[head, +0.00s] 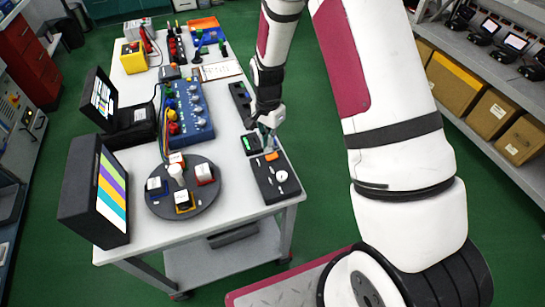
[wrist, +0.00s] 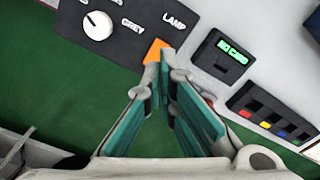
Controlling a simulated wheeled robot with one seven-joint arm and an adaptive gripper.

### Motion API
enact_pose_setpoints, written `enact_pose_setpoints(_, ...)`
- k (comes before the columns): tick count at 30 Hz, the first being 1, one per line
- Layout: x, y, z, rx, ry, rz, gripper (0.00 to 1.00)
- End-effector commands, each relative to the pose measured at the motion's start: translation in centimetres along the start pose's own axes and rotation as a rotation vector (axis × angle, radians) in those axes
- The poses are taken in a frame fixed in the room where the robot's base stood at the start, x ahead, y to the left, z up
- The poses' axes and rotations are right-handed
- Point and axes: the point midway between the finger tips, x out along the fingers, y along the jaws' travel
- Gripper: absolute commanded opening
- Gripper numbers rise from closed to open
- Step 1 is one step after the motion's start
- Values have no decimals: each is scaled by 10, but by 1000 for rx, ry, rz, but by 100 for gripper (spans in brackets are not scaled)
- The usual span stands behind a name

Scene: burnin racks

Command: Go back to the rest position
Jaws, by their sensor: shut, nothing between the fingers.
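My gripper (head: 268,138) is above the right edge of the white table (head: 220,170), close to a black panel (head: 276,178) with a white knob and an orange piece. In the wrist view my gripper (wrist: 158,70) shows teal pads meeting near the tips, with nothing between them. The orange piece (wrist: 156,50) lies just beyond the fingertips, beside the words LAMP and GREY. The white knob (wrist: 98,25) is to its left. I cannot tell whether the fingertips touch the panel.
A small reader showing green text (wrist: 228,57) and a strip of coloured buttons (wrist: 268,112) are right of the fingers. A round dark turntable (head: 160,207), a blue box with knobs (head: 187,110) and two screens fill the table's left. Shelves with cardboard boxes (head: 490,115) stand right.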

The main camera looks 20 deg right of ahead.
Motion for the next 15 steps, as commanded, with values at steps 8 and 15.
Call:
enact_pose_setpoints(8, -10, 0, 0, 0, 0, 0, 0)
enact_pose_setpoints(15, -9, 0, 0, 0, 0, 0, 0)
